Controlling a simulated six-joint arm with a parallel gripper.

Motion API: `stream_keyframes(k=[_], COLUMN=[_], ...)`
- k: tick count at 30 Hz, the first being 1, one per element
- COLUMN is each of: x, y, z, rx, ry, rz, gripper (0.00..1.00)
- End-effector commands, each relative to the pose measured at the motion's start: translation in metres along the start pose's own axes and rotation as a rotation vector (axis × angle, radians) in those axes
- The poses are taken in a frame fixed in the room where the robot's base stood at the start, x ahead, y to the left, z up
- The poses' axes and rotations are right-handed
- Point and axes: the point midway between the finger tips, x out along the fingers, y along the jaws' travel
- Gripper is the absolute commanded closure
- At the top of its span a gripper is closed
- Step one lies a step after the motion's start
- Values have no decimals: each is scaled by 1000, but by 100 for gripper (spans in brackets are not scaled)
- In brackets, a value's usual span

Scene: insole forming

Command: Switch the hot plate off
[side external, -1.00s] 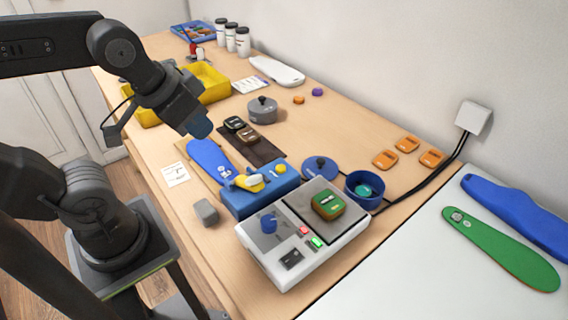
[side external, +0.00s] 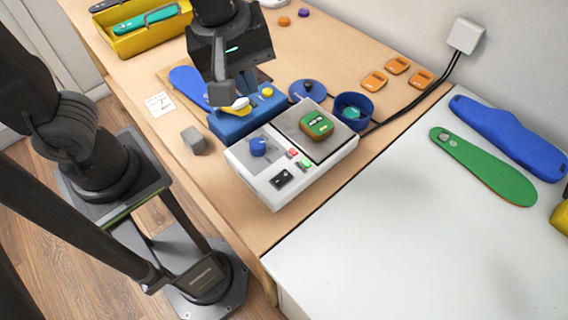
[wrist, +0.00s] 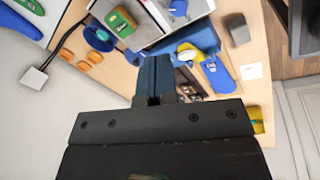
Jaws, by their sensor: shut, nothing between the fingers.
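The hot plate (side external: 247,172) is a white box with a dark plate (side external: 296,119) on top. A green block (side external: 316,125) sits on that plate. Its front panel has a blue knob (side external: 258,146), a red button (side external: 292,153), a green button (side external: 305,164) that looks bright, and a black switch (side external: 282,180). In the wrist view part of the hot plate (wrist: 146,31) shows at the top edge, cut off. My gripper (side external: 217,103) is shut and empty, above and left of the hot plate and apart from it. Its fingers (wrist: 155,58) point towards the bench.
A blue fixture (side external: 236,124) with yellow parts stands just behind the hot plate, below my gripper. A blue pot (side external: 353,108) and its lid (side external: 307,91) stand behind right. A grey block (side external: 194,141) lies to the left. The white surface (side external: 375,230) at front right is largely clear.

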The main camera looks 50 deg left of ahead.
Motion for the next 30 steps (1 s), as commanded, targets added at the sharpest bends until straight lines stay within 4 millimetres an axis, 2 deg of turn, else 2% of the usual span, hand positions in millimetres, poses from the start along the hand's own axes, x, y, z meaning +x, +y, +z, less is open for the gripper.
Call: stream_keyframes(k=[6, 12, 26, 30], x=[16, 25, 28, 34], y=[14, 20, 21, 20], z=[37, 58, 63, 63], rx=[-268, -426, -475, -474], ry=[5, 22, 28, 28], rz=[-66, -96, -102, -103], gripper=[100, 100, 100, 100])
